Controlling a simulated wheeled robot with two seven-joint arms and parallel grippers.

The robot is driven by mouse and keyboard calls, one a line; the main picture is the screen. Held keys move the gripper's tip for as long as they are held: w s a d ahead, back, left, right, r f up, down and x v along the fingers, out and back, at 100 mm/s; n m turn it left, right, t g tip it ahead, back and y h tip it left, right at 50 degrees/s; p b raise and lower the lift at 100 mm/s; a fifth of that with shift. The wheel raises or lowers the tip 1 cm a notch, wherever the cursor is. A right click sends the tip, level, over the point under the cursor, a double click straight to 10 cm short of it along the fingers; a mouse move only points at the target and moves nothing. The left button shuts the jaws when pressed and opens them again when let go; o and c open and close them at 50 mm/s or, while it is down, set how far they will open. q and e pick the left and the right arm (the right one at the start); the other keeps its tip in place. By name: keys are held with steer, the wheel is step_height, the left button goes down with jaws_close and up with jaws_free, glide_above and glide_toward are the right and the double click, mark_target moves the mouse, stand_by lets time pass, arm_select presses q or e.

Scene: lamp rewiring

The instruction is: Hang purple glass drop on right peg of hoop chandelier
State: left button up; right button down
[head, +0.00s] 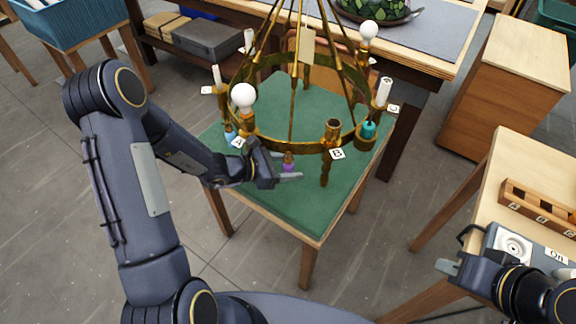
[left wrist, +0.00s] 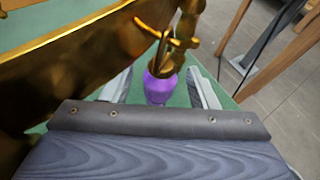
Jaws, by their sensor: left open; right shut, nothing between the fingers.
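The brass hoop chandelier (head: 290,147) hangs above the green table mat. The purple glass drop (head: 288,168) is below the front of its ring, between the labels A and B. In the left wrist view the purple drop (left wrist: 161,88) is upright, with a gold cap and stem meeting a gold peg (left wrist: 168,42); I cannot tell whether its loop is over the peg. My left gripper (head: 287,166) is open, its fingers (left wrist: 160,92) on either side of the drop with visible gaps. My right gripper (head: 446,267) is shut and empty at lower right, away from the chandelier.
The green-topped table (head: 300,205) stands under the chandelier. A teal drop (head: 369,130) hangs at the ring's right, and bulbs and candles stand on it. A side table at right holds a wooden rack (head: 540,205) and a grey device (head: 513,246) near my right gripper.

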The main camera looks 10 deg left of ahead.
arm_select(q)
steer(key=v, duration=0.8)
steer(key=shift+d, duration=0.1)
stand_by(1.6)
steer(key=s+d+r+m+g, duration=0.4)
steer(key=s+r+m, duration=0.6)
steer(key=r+m, duration=0.2)
steer(key=s+a+r+m+t+y, duration=0.1)
steer(key=s+a+m+y, duration=0.1)
steer(key=s+m, duration=0.3)
steer(key=s+a+r+m+t+y, duration=0.1)
steer(key=s+a+m+y, duration=0.2)
steer(key=s+m+y, duration=0.2)
steer(key=shift+s+a+r+m, duration=0.15)
steer(key=shift+s+m, duration=0.65)
steer(key=shift+s, duration=0.1)
